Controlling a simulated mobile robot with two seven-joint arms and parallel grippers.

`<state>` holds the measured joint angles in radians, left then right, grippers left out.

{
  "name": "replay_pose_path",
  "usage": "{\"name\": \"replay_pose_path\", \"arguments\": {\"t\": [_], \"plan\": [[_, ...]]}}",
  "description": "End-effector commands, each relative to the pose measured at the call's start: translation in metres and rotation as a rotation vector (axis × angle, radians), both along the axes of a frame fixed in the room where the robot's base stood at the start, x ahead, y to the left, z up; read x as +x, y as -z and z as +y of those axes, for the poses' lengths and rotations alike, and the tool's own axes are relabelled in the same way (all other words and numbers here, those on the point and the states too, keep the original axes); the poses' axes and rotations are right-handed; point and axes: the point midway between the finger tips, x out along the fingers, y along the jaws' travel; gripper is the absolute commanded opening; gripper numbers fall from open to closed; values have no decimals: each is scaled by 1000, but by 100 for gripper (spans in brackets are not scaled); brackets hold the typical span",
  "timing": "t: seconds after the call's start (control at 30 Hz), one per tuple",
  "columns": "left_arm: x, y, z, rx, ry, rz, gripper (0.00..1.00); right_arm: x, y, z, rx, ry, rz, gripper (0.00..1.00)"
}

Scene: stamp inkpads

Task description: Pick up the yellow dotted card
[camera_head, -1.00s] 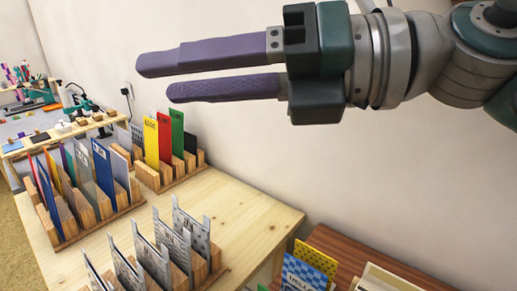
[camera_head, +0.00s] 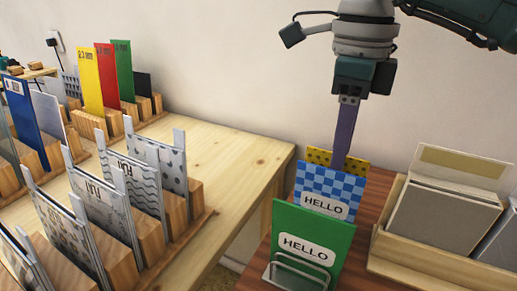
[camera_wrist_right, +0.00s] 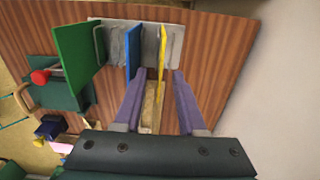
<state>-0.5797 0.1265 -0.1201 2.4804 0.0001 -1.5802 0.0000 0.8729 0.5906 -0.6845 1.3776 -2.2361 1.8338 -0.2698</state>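The yellow dotted card (camera_head: 318,156) stands upright at the back of a row of cards on the brown surface. Only its top edge shows in the head view, behind the blue checkered HELLO card (camera_head: 331,187). The right wrist view shows the yellow card (camera_wrist_right: 163,48) nearly edge-on. My right gripper (camera_head: 342,166) points down at this card. In the wrist view my right gripper (camera_wrist_right: 160,82) is open. One finger is on the blue card's side and the other beyond the yellow card, with visible gaps. My left gripper is not in view.
A green HELLO card (camera_head: 309,240) stands in front in a wire holder (camera_head: 296,268). A wooden box of grey cards (camera_head: 440,215) is to the right. Wooden racks with patterned stencils (camera_head: 160,215) stand on the light table (camera_head: 240,160). The wall is behind.

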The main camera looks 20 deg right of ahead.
Motion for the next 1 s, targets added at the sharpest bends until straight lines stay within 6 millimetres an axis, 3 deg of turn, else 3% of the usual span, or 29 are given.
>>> {"name": "replay_pose_path", "arguments": {"t": [0.3, 0.6, 0.93, 1.0], "plan": [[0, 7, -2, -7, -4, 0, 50, 2, 47, 2, 4, 0, 2, 40], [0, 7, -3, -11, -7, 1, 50, 2, 51, 1, 2, -1, -1, 40], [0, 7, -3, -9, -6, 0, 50, 2, 51, 1, 3, -1, -2, 3], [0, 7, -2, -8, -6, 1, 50, 2, 51, 1, 3, -1, -2, 0]]}}
